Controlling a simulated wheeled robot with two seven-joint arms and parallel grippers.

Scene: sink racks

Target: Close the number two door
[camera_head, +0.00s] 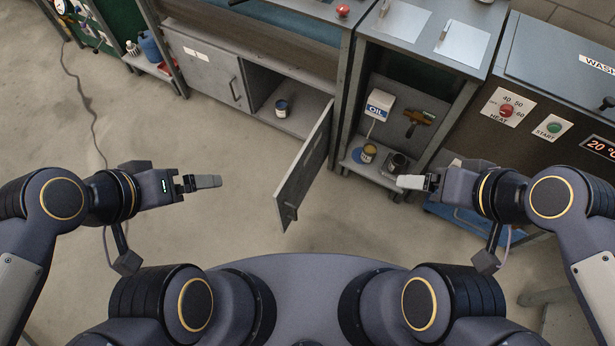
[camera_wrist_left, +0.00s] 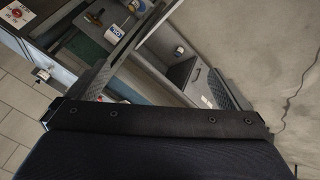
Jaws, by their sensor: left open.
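A grey cabinet door (camera_head: 303,170) stands wide open, hinged at the right of its cabinet opening and swung out toward me. A handle (camera_head: 292,212) shows near its lower free end. A second grey door (camera_head: 207,72) to its left is shut, with a small label too small to read. I cannot read a number on either door. My left gripper (camera_head: 208,182) is open and empty, left of the open door and apart from it. Its spread fingers also show in the left wrist view.
A can (camera_head: 282,107) stands inside the open cabinet. To the right, a shelf unit holds an OIL dispenser (camera_head: 379,104) and another can (camera_head: 368,152). A washer panel (camera_head: 545,120) stands at the far right. The floor left of the open door is clear, except a cable farther left.

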